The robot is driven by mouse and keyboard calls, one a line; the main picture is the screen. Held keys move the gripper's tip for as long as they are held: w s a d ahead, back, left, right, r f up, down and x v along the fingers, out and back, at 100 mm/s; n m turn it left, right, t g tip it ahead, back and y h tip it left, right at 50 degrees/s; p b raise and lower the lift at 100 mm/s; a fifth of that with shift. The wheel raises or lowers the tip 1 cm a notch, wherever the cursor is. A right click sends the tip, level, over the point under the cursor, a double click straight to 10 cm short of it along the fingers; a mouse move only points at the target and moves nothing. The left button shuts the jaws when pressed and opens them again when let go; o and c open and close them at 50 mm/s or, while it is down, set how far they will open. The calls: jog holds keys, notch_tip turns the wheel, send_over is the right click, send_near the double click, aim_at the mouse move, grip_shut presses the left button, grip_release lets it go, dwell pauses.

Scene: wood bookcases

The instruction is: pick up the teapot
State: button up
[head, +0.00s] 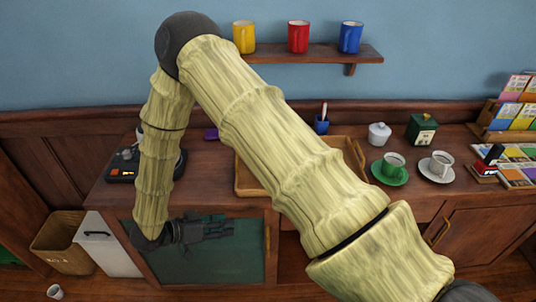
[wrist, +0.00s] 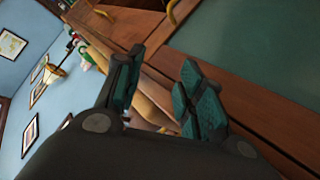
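I cannot make out a clear teapot in either view; my arm hides part of the counter. A small white lidded pot (head: 379,135) stands on the counter right of the wooden tray; I cannot see a spout. A bit of a white thing (head: 139,133) shows at the left behind my arm, too hidden to name. My gripper (head: 228,228) is below the counter top, in front of the green cabinet panel, far left of the white pot. In the wrist view my gripper (wrist: 160,78) has its two teal-padded fingers apart, with nothing between them.
The wooden tray (head: 248,182) lies mid-counter, partly behind my arm. Right of it are a green cup (head: 394,162), a white cup (head: 441,163) and a green box (head: 422,130). Colored mugs stand on the wall shelf (head: 320,55). A bin (head: 63,245) is at the left.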

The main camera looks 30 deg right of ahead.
jog(key=w+d+r+m+g+p, duration=0.25)
jog(key=d+r+m, duration=0.2)
jog(key=r, duration=0.25)
jog(key=w+d+r+m+g+p, duration=0.2)
jog(key=w+d+r+m, duration=0.1)
jog(key=r+m, duration=0.25)
jog(key=shift+n, duration=0.4)
jog(key=x, duration=0.3)
jog(key=p+x, duration=0.1)
jog(key=shift+s+d+r, duration=0.2)
jog(key=shift+s+d, duration=0.1)
jog(key=p+x, duration=0.2)
jog(key=x, duration=0.2)
jog(key=shift+d+r, duration=0.1)
jog(key=shift+d, duration=0.1)
jog(key=shift+s+d+f+p, duration=0.15)
jog(key=shift+d+f+p, duration=0.2)
jog(key=shift+d, duration=0.15)
jog(key=shift+c, duration=0.3)
grip_shut()
jog(key=shift+r, duration=0.1)
